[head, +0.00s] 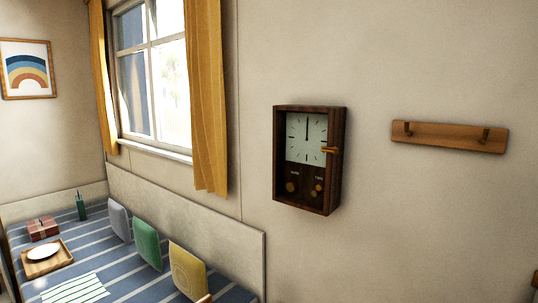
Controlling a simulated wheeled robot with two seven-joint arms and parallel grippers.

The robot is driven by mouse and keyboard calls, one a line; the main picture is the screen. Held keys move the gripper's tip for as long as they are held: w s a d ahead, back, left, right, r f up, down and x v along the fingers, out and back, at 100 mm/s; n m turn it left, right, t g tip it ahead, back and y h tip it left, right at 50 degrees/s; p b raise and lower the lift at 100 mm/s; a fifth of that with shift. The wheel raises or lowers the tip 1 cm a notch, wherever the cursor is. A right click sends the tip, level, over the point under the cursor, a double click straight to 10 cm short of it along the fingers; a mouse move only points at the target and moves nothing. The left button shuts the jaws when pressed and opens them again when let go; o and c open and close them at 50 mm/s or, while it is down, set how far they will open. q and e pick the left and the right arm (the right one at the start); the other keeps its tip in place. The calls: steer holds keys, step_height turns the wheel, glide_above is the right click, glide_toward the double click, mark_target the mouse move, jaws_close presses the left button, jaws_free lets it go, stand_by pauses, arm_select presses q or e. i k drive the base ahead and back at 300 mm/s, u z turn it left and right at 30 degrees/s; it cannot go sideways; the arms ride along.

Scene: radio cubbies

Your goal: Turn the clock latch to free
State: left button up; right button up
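The clock (306,158) is a dark wooden box on the wall right of the window, with a pale square face and both hands pointing straight up. The latch (329,150) is a small brass-orange bar at the right edge of the face. It lies about horizontal across the door's edge and the frame. Two round brass knobs sit below the face, at left (291,187) and right (317,189), under small labels too small to read. Neither of my grippers is in view.
A wooden rack with two hooks (450,136) is on the wall to the right. A blue striped bench (125,283) with cushions, a tray (48,261) and a red box (43,228) is at lower left. A yellow curtain (207,100) hangs left of the clock. The space before the clock looks clear.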

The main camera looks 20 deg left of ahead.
mark_target(334, 150)
steer(key=u, duration=1.4)
steer(key=i, duration=0.7)
steer(key=z, duration=0.2)
